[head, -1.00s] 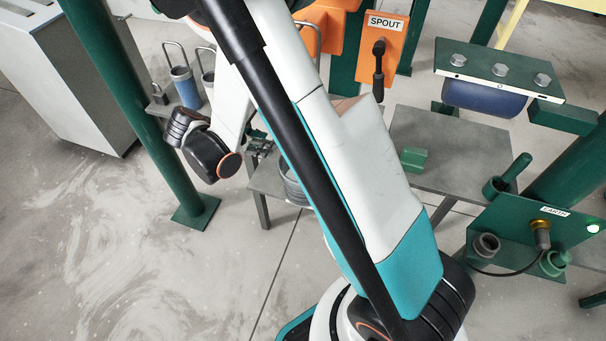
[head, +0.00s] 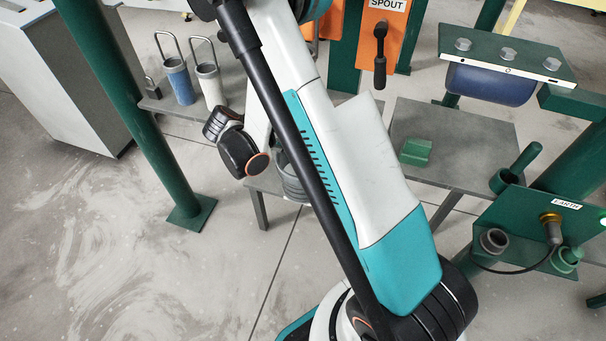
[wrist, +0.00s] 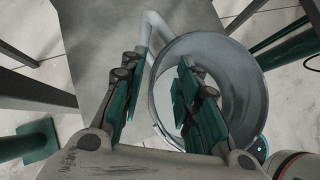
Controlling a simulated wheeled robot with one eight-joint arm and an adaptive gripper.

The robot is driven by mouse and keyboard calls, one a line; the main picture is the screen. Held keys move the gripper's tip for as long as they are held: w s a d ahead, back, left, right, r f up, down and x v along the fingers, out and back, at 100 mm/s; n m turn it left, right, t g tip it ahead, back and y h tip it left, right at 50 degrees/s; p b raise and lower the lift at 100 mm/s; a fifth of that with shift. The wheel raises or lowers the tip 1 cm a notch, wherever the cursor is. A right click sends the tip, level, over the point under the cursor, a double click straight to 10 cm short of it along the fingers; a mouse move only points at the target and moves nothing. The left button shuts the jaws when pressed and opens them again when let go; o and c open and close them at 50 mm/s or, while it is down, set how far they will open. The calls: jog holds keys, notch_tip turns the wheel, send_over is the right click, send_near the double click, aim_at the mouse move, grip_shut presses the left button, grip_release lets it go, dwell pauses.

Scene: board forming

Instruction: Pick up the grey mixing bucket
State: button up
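The grey mixing bucket (head: 292,184) stands on a grey bench, partly hidden behind my arm in the head view. In the wrist view I look down into the open bucket (wrist: 257,88), with a pale bent handle (wrist: 152,52) at its left side. My gripper (wrist: 159,88) is open, its two teal-padded fingers apart. The right finger is over the bucket's mouth, and the left finger is outside its left side. The handle and near rim show between the fingers. I cannot tell whether either finger touches them. The gripper is hidden in the head view.
The bench (head: 262,183) adjoins a grey table (head: 470,135) with a green block (head: 415,152). A blue canister (head: 180,82) and a white canister (head: 210,84) stand on a shelf at left. A green post (head: 120,110) rises left of my arm. Floor at lower left is clear.

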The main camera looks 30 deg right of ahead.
jog(key=shift+w+d+f, duration=0.1)
jog(key=shift+d+f, duration=0.4)
jog(key=shift+f, duration=0.05)
jog(key=shift+c, duration=0.4)
grip_shut()
jog(key=shift+r, duration=0.1)
jog(key=shift+r, duration=0.15)
